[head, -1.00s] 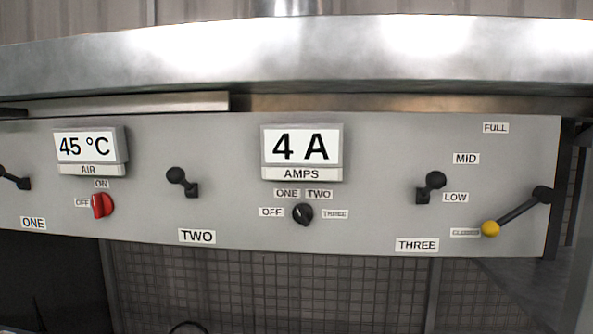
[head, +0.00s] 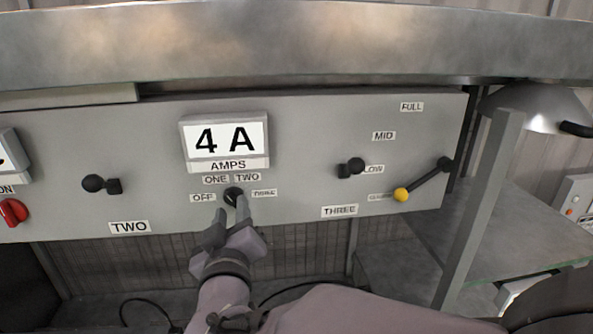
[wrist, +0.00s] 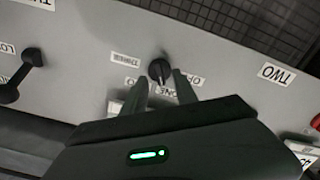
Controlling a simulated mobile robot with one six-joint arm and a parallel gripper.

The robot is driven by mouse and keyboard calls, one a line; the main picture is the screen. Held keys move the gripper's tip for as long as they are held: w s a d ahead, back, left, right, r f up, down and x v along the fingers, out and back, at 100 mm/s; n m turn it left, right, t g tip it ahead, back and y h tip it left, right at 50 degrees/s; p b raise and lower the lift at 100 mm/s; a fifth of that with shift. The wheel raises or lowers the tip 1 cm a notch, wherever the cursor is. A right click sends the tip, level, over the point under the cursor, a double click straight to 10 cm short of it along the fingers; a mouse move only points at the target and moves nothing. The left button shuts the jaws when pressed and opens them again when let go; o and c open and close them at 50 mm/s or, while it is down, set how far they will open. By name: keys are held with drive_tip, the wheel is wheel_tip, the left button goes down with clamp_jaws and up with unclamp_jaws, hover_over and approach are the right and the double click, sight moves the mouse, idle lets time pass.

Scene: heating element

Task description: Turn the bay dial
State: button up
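The bay dial is a small black knob (head: 233,196) under the AMPS display (head: 225,143), which reads 4 A. The labels OFF, ONE, TWO and THREE sit around it. My gripper (head: 229,210) is in front of the dial, its fingers reaching up toward it. In the wrist view the dial (wrist: 159,70) lies just beyond and between the two fingertips (wrist: 160,80). The fingers are apart, with a gap between them. I cannot tell whether either finger touches the dial. The fingers partly cover the labels around it.
Black levers stand left (head: 100,184) and right (head: 351,167) of the dial. A yellow-ended lever (head: 401,194) is farther right, and a red switch (head: 13,212) is at the left edge. A metal ledge (head: 300,45) overhangs the panel. A grey shelf frame (head: 480,210) stands at right.

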drive_tip(key=shift+x, duration=1.1)
drive_tip(key=shift+s, duration=0.1)
clamp_jaws()
drive_tip(key=shift+f+m+b, duration=0.1)
drive_tip(key=shift+m+b, duration=0.2)
drive_tip(key=shift+b, duration=0.25)
drive_tip(key=m+b, duration=0.2)
drive_tip(key=b, duration=0.1)
drive_tip(key=shift+d+f, duration=0.1)
drive_tip(key=shift+f, duration=0.05)
drive_tip(key=m+b, duration=0.2)
drive_tip(key=b, duration=0.2)
drive_tip(key=shift+m, duration=0.4)
drive_tip(key=m+b, duration=0.3)
drive_tip(key=m, duration=0.1)
drive_tip(key=shift+b, duration=0.4)
drive_tip(key=shift+r+m+b, duration=0.25)
drive_tip(key=shift+m+b, duration=0.55)
drive_tip(key=shift+m, duration=0.6)
